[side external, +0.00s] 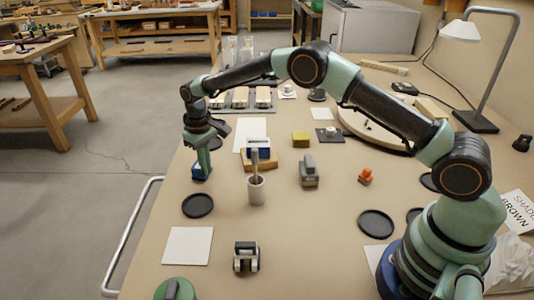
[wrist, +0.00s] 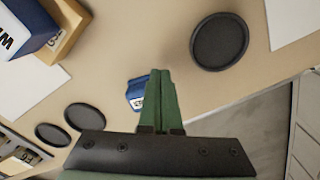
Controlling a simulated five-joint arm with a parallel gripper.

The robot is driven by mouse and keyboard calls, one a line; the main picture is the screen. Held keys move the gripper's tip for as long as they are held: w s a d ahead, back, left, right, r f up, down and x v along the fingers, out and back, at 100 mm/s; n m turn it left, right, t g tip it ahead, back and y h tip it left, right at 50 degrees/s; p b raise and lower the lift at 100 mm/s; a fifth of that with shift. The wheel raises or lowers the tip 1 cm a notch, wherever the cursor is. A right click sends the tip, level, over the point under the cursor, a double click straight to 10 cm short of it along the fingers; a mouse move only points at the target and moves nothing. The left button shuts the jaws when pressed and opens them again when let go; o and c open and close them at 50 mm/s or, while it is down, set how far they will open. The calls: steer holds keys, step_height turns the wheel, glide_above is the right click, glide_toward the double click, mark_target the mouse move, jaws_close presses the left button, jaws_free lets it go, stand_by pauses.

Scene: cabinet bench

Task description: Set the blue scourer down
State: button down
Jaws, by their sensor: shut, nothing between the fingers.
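A small blue block with a white label, which looks like the blue scourer (side external: 201,174), sits on the bench near its left edge in the side view. It also shows in the wrist view (wrist: 134,93), just left of the fingertips and partly hidden by them. My gripper (side external: 204,172) points down at this block, its fingers right by it. In the wrist view my gripper (wrist: 160,74) has its green fingers shut together with nothing between them. Whether the fingers touch the block I cannot tell.
A black disc (side external: 197,205) lies in front of the block, with a white sheet (side external: 187,245) nearer the camera. A grey cup (side external: 256,190) and a wooden block (side external: 260,164) bearing a blue block stand to the right. Bare bench lies between them.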

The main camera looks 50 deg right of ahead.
steer(key=s+d+r+n, duration=0.2)
steer(key=s+d+r, duration=0.1)
steer(key=r, duration=0.6)
steer(key=f, duration=1)
steer(key=shift+d, duration=0.2)
steer(key=shift+w+a+f, duration=0.1)
steer(key=shift+w+f, duration=0.05)
steer(key=shift+w, duration=0.2)
steer(key=shift+w+a, duration=0.3)
steer(key=shift+w, duration=0.45)
steer(key=shift+w+a, duration=0.25)
steer(key=shift+w, duration=0.5)
steer(key=shift+w, duration=0.15)
steer(key=shift+w+a, duration=0.2)
steer(key=shift+w, duration=0.25)
steer(key=shift+w+a, duration=0.2)
steer(key=shift+w, duration=0.25)
steer(key=shift+s+d, duration=0.1)
steer(key=shift+s, duration=0.05)
